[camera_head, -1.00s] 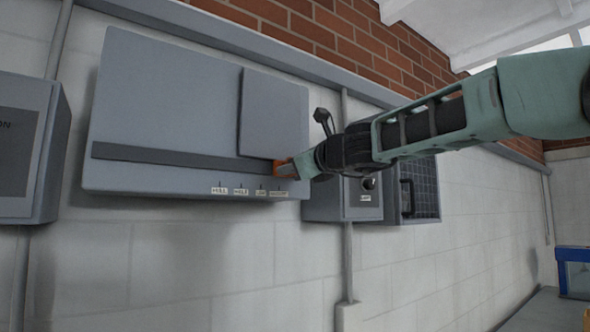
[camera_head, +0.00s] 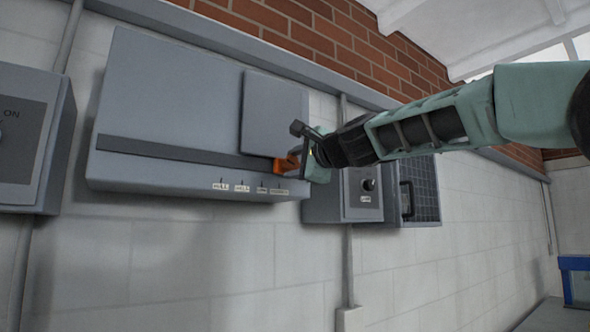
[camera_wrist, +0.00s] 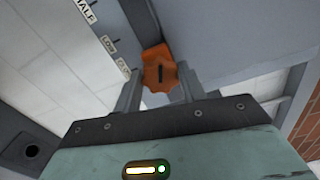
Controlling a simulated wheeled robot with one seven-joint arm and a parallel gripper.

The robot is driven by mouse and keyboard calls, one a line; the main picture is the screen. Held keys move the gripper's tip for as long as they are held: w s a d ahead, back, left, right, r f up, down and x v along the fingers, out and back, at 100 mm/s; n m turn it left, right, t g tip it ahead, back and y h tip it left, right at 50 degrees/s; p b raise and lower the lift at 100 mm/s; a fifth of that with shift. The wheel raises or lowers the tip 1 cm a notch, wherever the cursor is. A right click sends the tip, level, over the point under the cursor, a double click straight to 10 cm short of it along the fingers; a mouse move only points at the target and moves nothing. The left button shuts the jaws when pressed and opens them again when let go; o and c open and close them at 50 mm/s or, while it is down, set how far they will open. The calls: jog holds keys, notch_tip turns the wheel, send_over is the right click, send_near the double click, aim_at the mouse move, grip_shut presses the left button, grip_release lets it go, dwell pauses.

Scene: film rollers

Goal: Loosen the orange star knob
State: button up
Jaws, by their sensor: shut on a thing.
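The orange star knob (camera_head: 286,164) sits at the right end of a dark horizontal slot (camera_head: 180,152) on a grey wall panel (camera_head: 165,90). It also shows in the wrist view (camera_wrist: 160,73), with a dark line across its face. My gripper (camera_head: 294,163) is at the knob from the right. In the wrist view its two fingers (camera_wrist: 157,90) stand on either side of the knob and are shut on it. White labels (camera_head: 248,188) run below the slot; in the wrist view "HALF" and "LOW" can be read.
A grey box with a dark dial (camera_head: 368,184) is on the wall just right of the panel, close below my arm. A dark meshed box (camera_head: 424,190) is beside it. Another grey box marked "ON" (camera_head: 25,140) is at the left. The wall below is clear.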

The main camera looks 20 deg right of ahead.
jog(key=n+b, duration=0.1)
jog(key=n, duration=0.1)
jog(key=n+b, duration=0.1)
jog(key=n, duration=0.1)
jog(key=shift+f+n, duration=0.2)
jog(key=shift+n, duration=0.2)
dwell(0.4)
jog(key=o, duration=1)
jog(key=shift+r, duration=0.1)
jog(key=shift+s, duration=0.15)
jog(key=b+v, duration=0.7)
jog(key=v, duration=1)
